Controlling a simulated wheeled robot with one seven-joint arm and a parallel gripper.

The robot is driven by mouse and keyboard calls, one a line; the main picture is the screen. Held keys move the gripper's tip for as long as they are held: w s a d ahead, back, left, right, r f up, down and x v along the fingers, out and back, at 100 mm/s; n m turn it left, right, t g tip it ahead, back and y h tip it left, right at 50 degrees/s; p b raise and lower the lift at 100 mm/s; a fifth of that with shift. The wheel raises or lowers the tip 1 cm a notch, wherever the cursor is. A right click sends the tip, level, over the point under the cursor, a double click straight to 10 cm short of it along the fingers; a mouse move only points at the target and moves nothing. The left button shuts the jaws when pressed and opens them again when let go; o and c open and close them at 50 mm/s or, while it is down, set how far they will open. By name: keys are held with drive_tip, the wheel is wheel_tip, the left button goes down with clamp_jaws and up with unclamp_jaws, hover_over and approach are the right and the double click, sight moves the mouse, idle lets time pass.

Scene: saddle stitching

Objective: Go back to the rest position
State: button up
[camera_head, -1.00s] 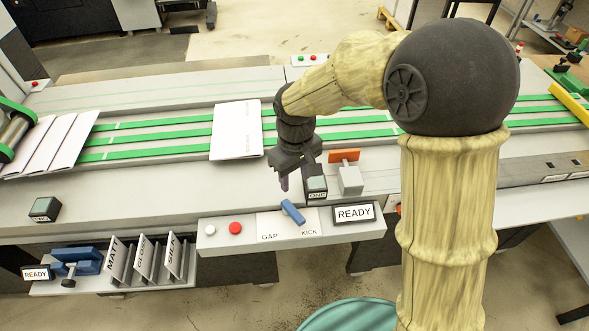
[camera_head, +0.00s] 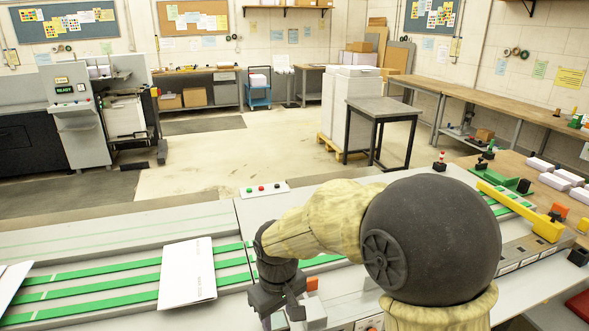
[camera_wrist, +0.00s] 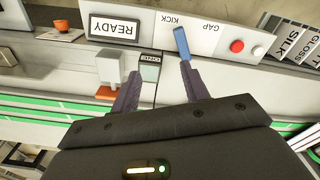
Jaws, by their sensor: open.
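My gripper (camera_head: 281,317) hangs over the front of the machine at the bottom of the head view, pointing down, its fingertips partly cut off by the frame. In the wrist view my gripper (camera_wrist: 158,88) is open, its two purple fingers spread and nothing held. A small dark block with a light top and a label (camera_wrist: 149,70) shows between the fingers; I cannot tell how far below them it is. A blue lever (camera_wrist: 181,42) on the GAP/KICK panel lies beyond the fingertips, beside the READY sign (camera_wrist: 115,29).
A white folded sheet (camera_head: 188,272) lies across the green belts left of my gripper. A grey block with an orange plate (camera_wrist: 108,68) stands close beside one finger. A yellow bar (camera_head: 520,210) is at the right. Open floor and a dark table (camera_head: 382,108) lie beyond.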

drive_tip(key=s+d+f+m+t, duration=0.1)
drive_tip(key=s+d+m, duration=0.2)
drive_tip(key=d, duration=0.7)
drive_tip(key=s+d+m+t, duration=0.1)
drive_tip(key=s+d+m, duration=0.3)
drive_tip(key=d, duration=0.5)
drive_tip(key=shift+s+d+f+m, duration=0.3)
drive_tip(key=shift+d+f+m, duration=0.1)
drive_tip(key=shift+m, duration=0.1)
idle(0.6)
drive_tip(key=shift+c, duration=1)
drive_tip(key=shift+w, duration=0.1)
